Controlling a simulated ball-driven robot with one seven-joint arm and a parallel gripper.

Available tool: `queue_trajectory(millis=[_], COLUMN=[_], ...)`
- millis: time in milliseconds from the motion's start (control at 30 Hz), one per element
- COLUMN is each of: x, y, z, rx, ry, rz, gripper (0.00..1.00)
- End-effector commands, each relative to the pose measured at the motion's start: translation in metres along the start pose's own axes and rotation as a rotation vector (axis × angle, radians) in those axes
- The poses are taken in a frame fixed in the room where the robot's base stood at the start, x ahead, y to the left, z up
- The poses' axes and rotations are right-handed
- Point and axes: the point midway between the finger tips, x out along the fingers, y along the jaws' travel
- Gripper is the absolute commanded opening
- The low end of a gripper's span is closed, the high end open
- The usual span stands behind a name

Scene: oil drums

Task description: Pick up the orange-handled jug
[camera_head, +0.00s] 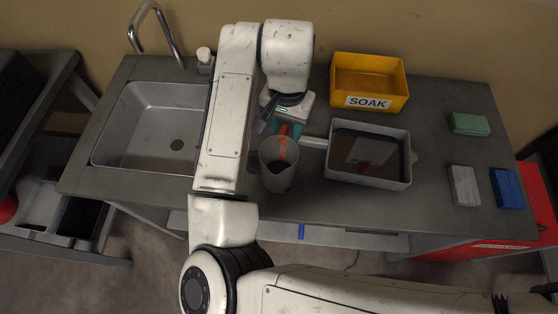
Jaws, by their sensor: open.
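The jug (279,176) is grey and translucent, with an orange handle (283,142) on its far side. It stands on the grey counter, between the sink and a grey basin, and something dark shows inside it. My gripper (283,127) is right at the handle, on the far side of the jug. The jaws are open; the fingertips are partly hidden, so I cannot tell whether they touch the handle. My arm links cover the counter just left of the jug.
A sink (150,128) with a tap (157,33) lies left. A grey basin (369,183) of dark liquid stands close right of the jug. A yellow SOAK bin (398,98) is behind. Green (469,124), grey (464,186) and blue (507,188) blocks lie far right.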

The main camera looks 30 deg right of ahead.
Motion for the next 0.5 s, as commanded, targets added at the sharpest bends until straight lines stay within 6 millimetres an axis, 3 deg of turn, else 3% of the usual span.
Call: queue_trajectory(millis=[233,500], x=[0.031,0.036], y=[-0.003,-0.003], z=[0.001,0.001], rx=[-0.001,0.0], ry=[-0.001,0.001], rz=[0.001,-0.001], gripper=[0.48,0.48])
